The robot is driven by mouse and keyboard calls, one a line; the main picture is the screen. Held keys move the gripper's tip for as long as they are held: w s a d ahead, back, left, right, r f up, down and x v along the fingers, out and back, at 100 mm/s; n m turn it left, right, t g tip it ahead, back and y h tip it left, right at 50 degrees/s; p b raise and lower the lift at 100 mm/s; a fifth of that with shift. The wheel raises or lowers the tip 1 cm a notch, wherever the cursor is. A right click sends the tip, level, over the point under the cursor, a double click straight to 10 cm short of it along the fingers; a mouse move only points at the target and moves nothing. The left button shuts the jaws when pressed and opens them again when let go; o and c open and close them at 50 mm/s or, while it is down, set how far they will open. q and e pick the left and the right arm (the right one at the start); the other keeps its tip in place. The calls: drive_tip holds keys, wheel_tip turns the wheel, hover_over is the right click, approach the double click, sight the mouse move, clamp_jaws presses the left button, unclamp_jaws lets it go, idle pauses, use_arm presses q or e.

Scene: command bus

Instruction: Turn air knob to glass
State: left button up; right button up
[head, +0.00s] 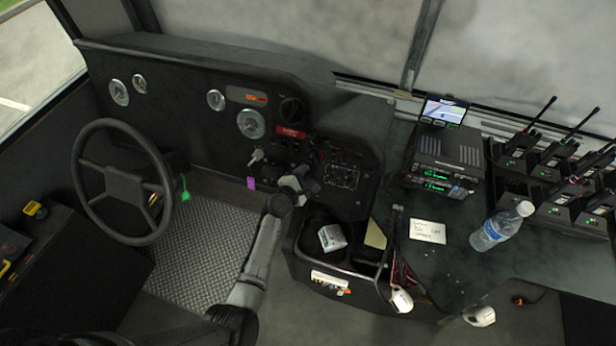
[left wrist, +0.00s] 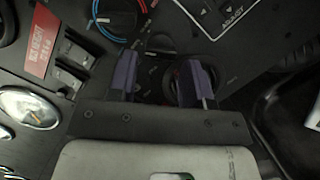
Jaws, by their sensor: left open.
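My left gripper (head: 302,182) is at the dashboard's centre control panel, to the right of the steering wheel. In the left wrist view its two dark purple fingers (left wrist: 160,80) are open and apart, in front of the panel. A dark round knob with a reddish edge (left wrist: 182,82) sits partly behind the right finger; I cannot tell whether they touch. Another knob with a blue and red arc (left wrist: 118,14) is at the top of that view. Which one is the air knob, and its setting, I cannot read. My right gripper is not in view.
The steering wheel (head: 122,182) stands left. A red label (head: 291,132) and gauges (head: 251,124) are on the dashboard. A bin (head: 340,262) lies below the panel. A radio (head: 440,178), a water bottle (head: 501,226) and several handheld radios (head: 561,150) stand on the right counter.

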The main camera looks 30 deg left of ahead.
use_arm(q)
drive_tip(key=shift+b+x, duration=0.35)
drive_tip(key=shift+x, duration=0.65)
drive_tip(key=c, duration=0.7)
drive_tip(key=shift+o, duration=0.2)
drive_tip(key=shift+r+m, duration=0.1)
drive_tip(key=shift+m, duration=0.3)
drive_tip(key=m+p, duration=0.1)
drive_tip(key=m, duration=0.1)
drive_tip(key=m+p, duration=0.1)
drive_tip(key=shift+a+r+m+g+h, duration=0.1)
drive_tip(key=shift+r+m+g+h, duration=0.1)
drive_tip(key=shift+m+g+h, duration=0.15)
drive_tip(key=shift+w+m+g+p, duration=0.1)
drive_tip(key=shift+m+g+p, duration=0.25)
drive_tip(key=shift+m+p, duration=0.65)
drive_tip(key=shift+m+g+p, duration=0.3)
drive_tip(key=shift+m+p, duration=0.2)
drive_tip(key=shift+m, duration=0.85)
